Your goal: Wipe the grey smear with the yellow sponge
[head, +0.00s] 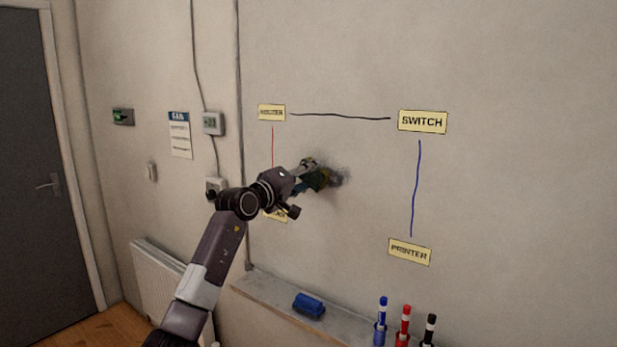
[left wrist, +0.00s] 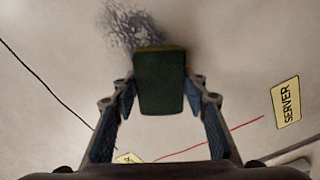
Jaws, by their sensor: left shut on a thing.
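My left gripper (head: 311,175) is up at the whiteboard-like wall panel. It is shut on the sponge (head: 323,180), which has a dark green pad and a thin yellow edge. The sponge also shows in the left wrist view (left wrist: 159,84), between the two blue-padded fingers. The grey smear (head: 342,174) is a dark speckled patch just right of the sponge. In the left wrist view the smear (left wrist: 132,24) lies beyond the sponge's far edge, and the sponge covers part of that area. I cannot tell whether the sponge touches the surface. My right gripper is not in view.
Labels SWITCH (head: 422,121), PRINTER (head: 410,251) and SERVER (left wrist: 287,102) are joined by black, blue and red lines around the smear. A ledge (head: 262,287) below holds a blue eraser (head: 309,305) and blue, red and black markers (head: 404,325).

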